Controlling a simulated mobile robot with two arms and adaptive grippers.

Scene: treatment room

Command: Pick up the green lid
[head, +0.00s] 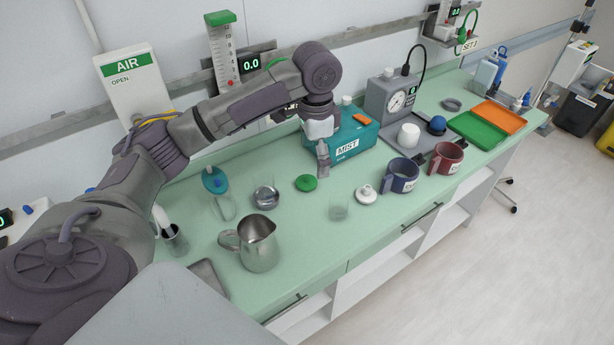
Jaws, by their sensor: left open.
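The green lid (306,183) lies flat on the pale green counter (300,232). It is a small round disc with a raised knob. My left gripper (323,168) hangs above the counter just right of and behind the lid, in front of the teal MIST box. Its fingers point down and are apart from the lid. The gripper is open and seems empty; one finger partly hides the other. My right gripper is out of view.
A glass jar (265,196) stands left of the lid, and a clear glass (339,208) and white lid (366,194) to its right. A metal pitcher (258,243) stands nearer. The teal MIST box (346,146) is behind. Two mugs (400,176) stand farther right.

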